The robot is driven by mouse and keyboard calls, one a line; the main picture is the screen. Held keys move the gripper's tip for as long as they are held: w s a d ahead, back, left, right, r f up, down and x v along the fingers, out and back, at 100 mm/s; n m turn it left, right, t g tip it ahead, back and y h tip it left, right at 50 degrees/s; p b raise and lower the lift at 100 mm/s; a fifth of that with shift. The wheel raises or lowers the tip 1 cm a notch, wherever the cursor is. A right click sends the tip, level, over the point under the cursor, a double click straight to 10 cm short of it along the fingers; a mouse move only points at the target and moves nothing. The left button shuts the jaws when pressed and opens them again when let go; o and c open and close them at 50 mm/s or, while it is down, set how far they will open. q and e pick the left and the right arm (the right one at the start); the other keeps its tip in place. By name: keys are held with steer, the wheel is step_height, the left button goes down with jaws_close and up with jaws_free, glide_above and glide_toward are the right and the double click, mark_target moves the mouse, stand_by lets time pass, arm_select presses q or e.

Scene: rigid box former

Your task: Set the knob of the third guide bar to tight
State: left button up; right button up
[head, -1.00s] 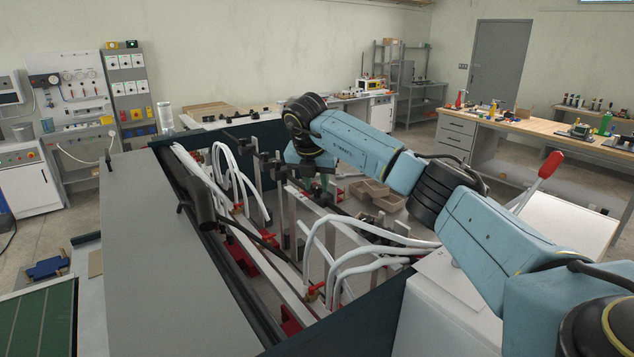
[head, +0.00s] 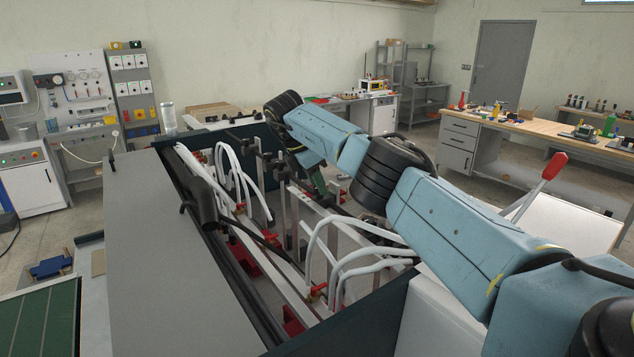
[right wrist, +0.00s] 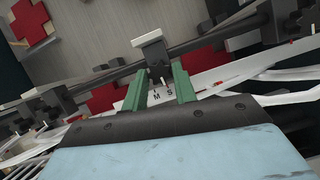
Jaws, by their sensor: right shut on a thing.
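My right gripper (head: 318,181) reaches down into the machine frame, mostly behind the metal bars in the head view. In the right wrist view its two green fingers (right wrist: 157,78) are closed on a dark knob (right wrist: 155,60). A pale block (right wrist: 150,39) stands just beyond the fingertips. A light scale plate with the letters M and S (right wrist: 163,93) shows between the fingers, with a small pointer above it. The knob's exact setting is hard to read. Which guide bar it belongs to cannot be told for sure. My left gripper is not in view.
White curved tubes (head: 350,241) and upright grey posts crowd the frame around my right arm. A black nozzle (head: 200,199) with a hose lies along the left rail. A dark side wall (head: 352,315) closes the near end. A grey panel (head: 165,270) lies left.

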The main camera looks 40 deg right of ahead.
steer(key=shift+m, duration=0.5)
stand_by(0.3)
steer(key=o, duration=0.7)
